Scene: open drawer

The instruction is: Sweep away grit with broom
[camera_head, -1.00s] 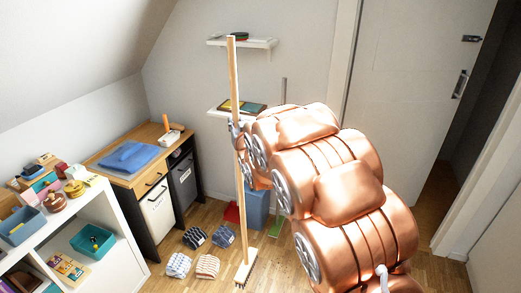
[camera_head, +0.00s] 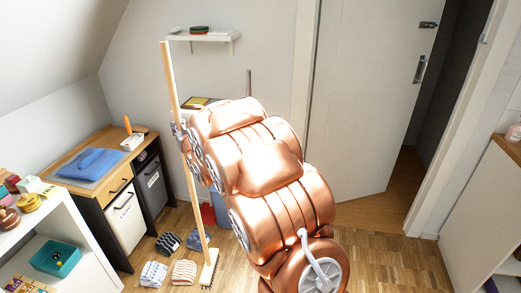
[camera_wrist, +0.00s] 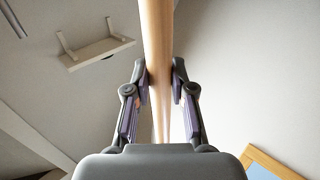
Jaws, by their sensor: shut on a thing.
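The broom (camera_head: 195,200) has a long pale wooden stick and a light head with dark bristles. It stands nearly upright, its top leaning a little left, its head (camera_head: 209,268) at the wooden floor. In the wrist view, my gripper (camera_wrist: 160,85) has one finger on each side of the stick (camera_wrist: 157,40). I cannot make out any grit on the floor. My copper arm hides part of the floor and wall behind it.
Several folded cloths (camera_head: 170,243) lie on the floor left of the broom head. A desk (camera_head: 100,185) with a blue cloth and a white shelf (camera_head: 75,225) stand on the left. A wall shelf (camera_head: 205,36) hangs behind. Bare floor (camera_head: 385,262) lies on the right, before a door (camera_head: 365,90).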

